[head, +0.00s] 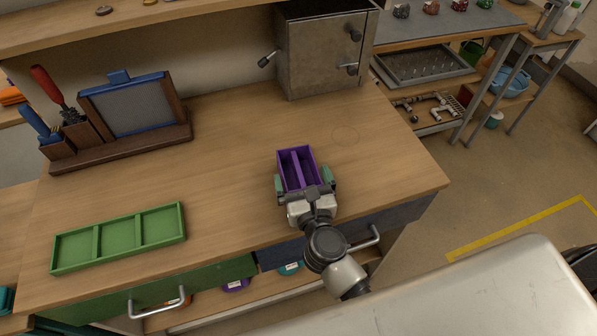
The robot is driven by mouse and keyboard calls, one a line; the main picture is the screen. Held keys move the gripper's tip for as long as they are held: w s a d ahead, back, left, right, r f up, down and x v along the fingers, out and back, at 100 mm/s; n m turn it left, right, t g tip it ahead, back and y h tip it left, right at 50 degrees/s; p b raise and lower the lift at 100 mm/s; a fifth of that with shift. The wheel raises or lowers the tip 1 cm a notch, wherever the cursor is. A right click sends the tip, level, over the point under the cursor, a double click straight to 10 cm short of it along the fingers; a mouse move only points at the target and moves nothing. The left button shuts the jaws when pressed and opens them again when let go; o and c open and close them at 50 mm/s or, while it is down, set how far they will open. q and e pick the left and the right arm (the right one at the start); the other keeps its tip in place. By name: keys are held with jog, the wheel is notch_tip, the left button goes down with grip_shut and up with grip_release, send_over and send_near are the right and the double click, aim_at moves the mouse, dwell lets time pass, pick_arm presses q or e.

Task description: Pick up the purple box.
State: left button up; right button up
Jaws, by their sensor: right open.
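The purple box (297,157) is an open tray with a divider along its length. It sits on the wooden worktop (225,140), right of the middle, near the front edge. My right gripper (304,181) is at the near end of the box. Its green-tipped fingers are spread, one on the left and one on the right side of the box. I cannot tell whether the fingers touch its walls. The gripper hides the box's near end. My left gripper is not in view.
A green three-compartment tray (97,244) lies at the front left of the worktop. A wooden organiser (124,150) with a framed panel and tools stands at the back left. A metal cabinet (318,52) stands at the back. The worktop between them is clear.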

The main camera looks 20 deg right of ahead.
jog(key=shift+c, duration=0.5)
jog(key=c, duration=0.7)
jog(key=shift+r, duration=0.1)
